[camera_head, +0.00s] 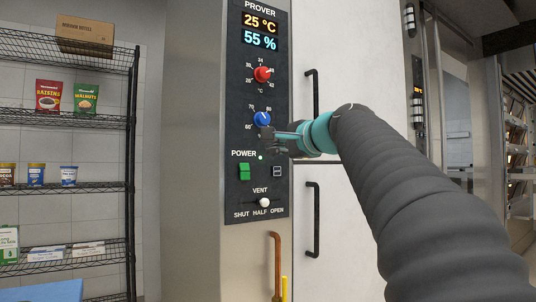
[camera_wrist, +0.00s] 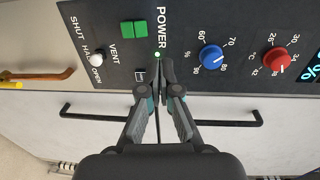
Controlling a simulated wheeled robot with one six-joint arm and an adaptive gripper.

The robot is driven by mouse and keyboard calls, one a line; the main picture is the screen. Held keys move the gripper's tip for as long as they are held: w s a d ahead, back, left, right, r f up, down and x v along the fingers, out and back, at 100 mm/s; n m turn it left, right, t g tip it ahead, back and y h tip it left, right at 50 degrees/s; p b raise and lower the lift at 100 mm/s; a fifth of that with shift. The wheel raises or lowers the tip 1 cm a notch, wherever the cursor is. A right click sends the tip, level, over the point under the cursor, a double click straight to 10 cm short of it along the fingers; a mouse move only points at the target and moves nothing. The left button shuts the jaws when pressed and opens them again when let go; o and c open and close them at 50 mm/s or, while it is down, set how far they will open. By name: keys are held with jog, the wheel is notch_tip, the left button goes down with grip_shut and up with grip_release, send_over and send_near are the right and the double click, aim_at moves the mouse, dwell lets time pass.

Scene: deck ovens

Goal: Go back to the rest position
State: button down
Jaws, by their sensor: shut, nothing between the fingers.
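My gripper (camera_head: 284,137) is shut and empty in front of the prover's control panel (camera_head: 239,107), just below the blue knob (camera_head: 262,118). In the wrist view its closed fingertips (camera_wrist: 160,74) show near the lit green power light (camera_wrist: 157,54); I cannot tell whether they touch the panel. The arm reaches in from the lower right in the head view. The red knob (camera_head: 262,74) sits above the blue one. The display reads 25 °C and 55 %. The green power switch (camera_head: 244,171) and the white vent lever (camera_head: 264,202), by HALF, are lower on the panel.
The prover's white doors (camera_head: 345,235) with black handles (camera_head: 313,220) stand right of the panel. A wire shelf (camera_head: 60,187) with packets and tubs is at the left. A copper-coloured bar (camera_head: 277,262) and a yellow one (camera_head: 284,289) are below the panel.

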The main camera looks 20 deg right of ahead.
jog(key=shift+s+d+r, duration=0.1)
jog(key=shift+s+d, duration=0.05)
jog(key=shift+s, duration=0.15)
dwell(0.4)
jog(key=s+d+f+n+g+h, duration=0.1)
jog(key=s+f+n+g, duration=0.15)
jog(key=f, duration=0.95)
jog(key=s+d+f+n+g+h, duration=0.1)
jog(key=f+n+g+h, duration=0.2)
jog(key=f, duration=0.9)
jog(key=s+a+f+n+g+p, duration=0.2)
jog(key=s+a+f+n, duration=0.2)
jog(key=s+f, duration=0.7)
jog(key=s+a+f+n+g+p, duration=0.2)
jog(key=s+a+f+n, duration=0.3)
jog(key=s+f, duration=0.5)
jog(key=s+g, duration=0.1)
jog(key=s, duration=0.3)
jog(key=shift+s+a+f, duration=0.15)
jog(key=shift+s+f, duration=0.25)
